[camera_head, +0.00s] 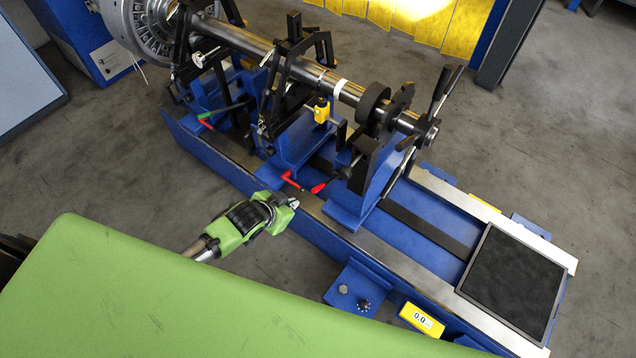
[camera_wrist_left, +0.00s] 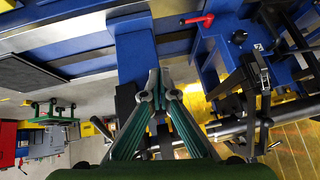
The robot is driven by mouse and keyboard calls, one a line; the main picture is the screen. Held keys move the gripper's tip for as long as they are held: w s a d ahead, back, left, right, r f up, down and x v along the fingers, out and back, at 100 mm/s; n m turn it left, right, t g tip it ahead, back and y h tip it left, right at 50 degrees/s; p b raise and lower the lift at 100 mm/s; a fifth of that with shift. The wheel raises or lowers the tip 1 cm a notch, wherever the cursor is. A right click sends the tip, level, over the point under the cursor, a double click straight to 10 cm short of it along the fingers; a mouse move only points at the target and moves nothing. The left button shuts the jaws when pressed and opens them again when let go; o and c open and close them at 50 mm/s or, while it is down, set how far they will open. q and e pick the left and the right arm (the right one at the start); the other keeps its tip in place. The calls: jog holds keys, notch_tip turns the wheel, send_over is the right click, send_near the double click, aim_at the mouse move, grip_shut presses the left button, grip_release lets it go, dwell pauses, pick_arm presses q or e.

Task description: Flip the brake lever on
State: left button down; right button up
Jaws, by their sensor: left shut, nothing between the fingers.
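A red-handled lever (camera_head: 290,180) lies low at the foot of the blue pedestal on the machine bed. A second red grip (camera_head: 318,188) shows just right of it, on a dark rod. A red handle (camera_wrist_left: 196,20) also shows at the top of the left wrist view. I cannot tell which of these is the brake lever. My left gripper (camera_head: 294,203) is shut and empty, close in front of the red handles at the bed's near edge, and looks apart from them. Its fingertips (camera_wrist_left: 160,82) are together in the left wrist view. My right gripper is not in view.
The steel rotor shaft (camera_head: 240,42) runs above the blue bed on black supports. A green-tipped lever (camera_head: 205,115) sits further left. A star handle (camera_head: 440,92) stands at the shaft's right end. A yellow display (camera_head: 421,319) is at the front. Grey floor (camera_head: 120,160) is clear at left.

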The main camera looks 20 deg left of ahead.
pick_arm(q)
jog(key=w+d+r+m+t+h, duration=0.1)
jog(key=d+r, duration=0.3)
jog(key=r, duration=0.7)
jog(key=shift+w+d+r, duration=0.4)
jog(key=shift+w, duration=0.1)
send_over(318, 190)
jog(key=w+d, duration=0.1)
jog(key=w, duration=0.1)
notch_tip(318, 190, down, 7)
jog(key=shift+s+a+f+b, duration=0.15)
jog(key=shift+s+f, duration=0.1)
jog(key=shift+f, duration=0.25)
jog(key=shift+s+a+f+b, duration=0.15)
jog(key=shift+s+f, duration=0.1)
jog(key=shift+f, duration=0.2)
jog(key=shift+s+a+f, duration=0.3)
jog(key=shift+s+f, duration=0.05)
jog(key=shift+f, duration=0.3)
jog(key=shift+s+f, duration=0.1)
jog(key=shift+f, duration=0.05)
